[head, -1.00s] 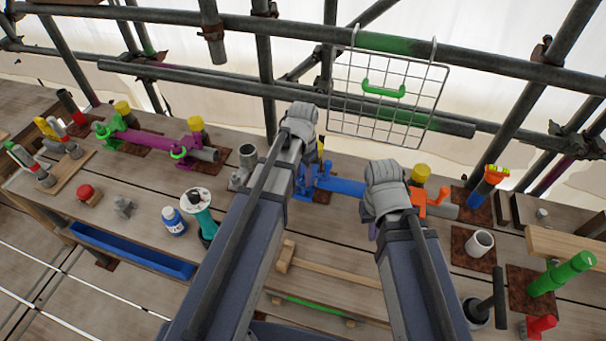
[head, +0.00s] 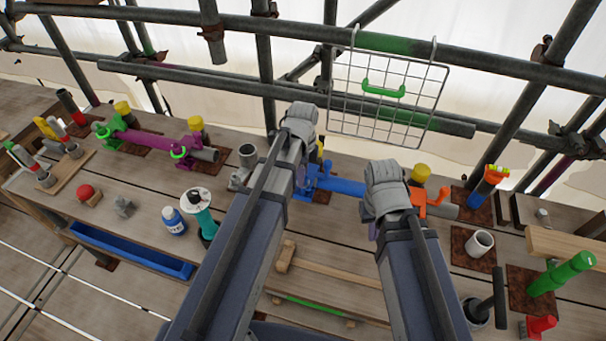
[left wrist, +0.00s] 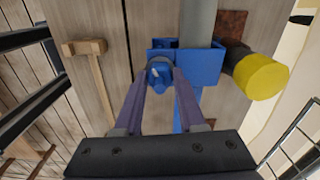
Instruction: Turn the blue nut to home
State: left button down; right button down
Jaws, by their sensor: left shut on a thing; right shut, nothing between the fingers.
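In the left wrist view, the blue nut (left wrist: 160,73) sits at the side of a blue clamp (left wrist: 203,66) on a grey tube (left wrist: 198,22). The purple fingers of my left gripper (left wrist: 163,82) are shut on the nut, one on each side. In the head view, the blue clamp (head: 312,181) and its blue bar (head: 345,187) show between my arms; my left arm hides the nut and fingers there. My right gripper (head: 373,231) is shut and empty near the bar's right end, its fingers mostly hidden behind my arm. I cannot make out a home mark.
A yellow-capped post (left wrist: 258,75) stands close to the clamp. A wooden mallet (left wrist: 92,62) lies on the planks. An orange clamp (head: 418,200) is beside my right arm. A wire basket (head: 388,95) hangs behind. A bottle (head: 173,221) stands left of my left arm.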

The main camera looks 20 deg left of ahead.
pick_arm(q)
jog(key=m, duration=0.5)
jog(key=shift+m, duration=0.3)
dwell(0.5)
jog(key=c, duration=0.5)
grip_release()
notch_tip(320, 180, up, 8)
jog(key=p, duration=0.8)
jog(key=shift+f, duration=0.1)
